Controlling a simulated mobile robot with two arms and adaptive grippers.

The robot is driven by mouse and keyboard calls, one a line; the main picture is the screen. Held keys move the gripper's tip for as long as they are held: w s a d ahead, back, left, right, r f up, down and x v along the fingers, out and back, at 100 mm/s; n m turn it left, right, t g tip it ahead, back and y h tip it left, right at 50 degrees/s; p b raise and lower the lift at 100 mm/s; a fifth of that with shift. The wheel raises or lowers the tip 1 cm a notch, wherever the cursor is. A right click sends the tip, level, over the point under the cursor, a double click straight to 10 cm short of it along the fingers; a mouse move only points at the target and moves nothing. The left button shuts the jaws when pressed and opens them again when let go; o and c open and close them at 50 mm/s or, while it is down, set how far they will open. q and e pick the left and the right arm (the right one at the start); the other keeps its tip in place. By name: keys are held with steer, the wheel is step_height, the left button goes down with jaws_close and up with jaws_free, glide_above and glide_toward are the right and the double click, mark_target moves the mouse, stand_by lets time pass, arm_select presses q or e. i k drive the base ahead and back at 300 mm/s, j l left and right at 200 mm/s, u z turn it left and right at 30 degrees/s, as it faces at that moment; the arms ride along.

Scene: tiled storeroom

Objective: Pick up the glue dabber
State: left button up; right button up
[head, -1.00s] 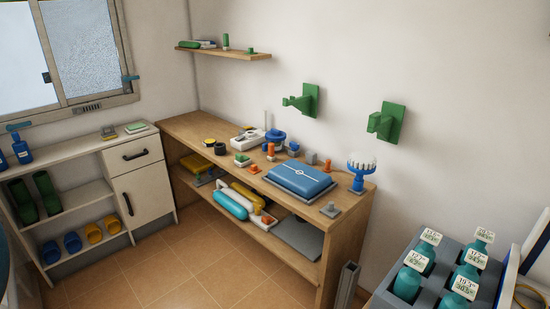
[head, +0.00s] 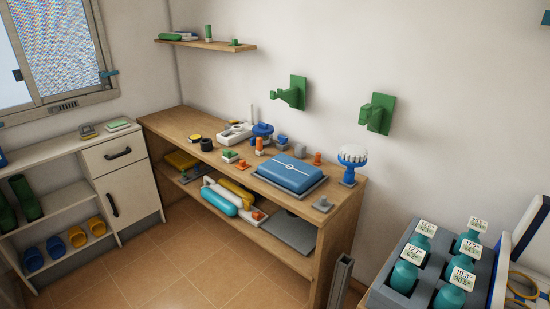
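I cannot tell for certain which item is the glue dabber. On the wooden workbench (head: 190,124) stand several small tools. Small orange-topped pieces (head: 259,144) and a blue round-topped piece (head: 262,130) stand near the middle, by a white block with an upright rod (head: 234,133). Neither of my grippers is in view.
A blue case (head: 289,173) lies on the bench. A grey crate (head: 405,296) of teal labelled bottles is at the lower right. Green wall brackets (head: 378,113) stick out above the bench. A white cabinet (head: 128,185) stands left. The tiled floor (head: 200,265) before the bench is clear.

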mark_target(260, 152)
steer(key=i+j+z, duration=0.2)
steer(key=i+j, duration=0.95)
steer(key=k+j, duration=0.05)
steer(key=j, duration=0.05)
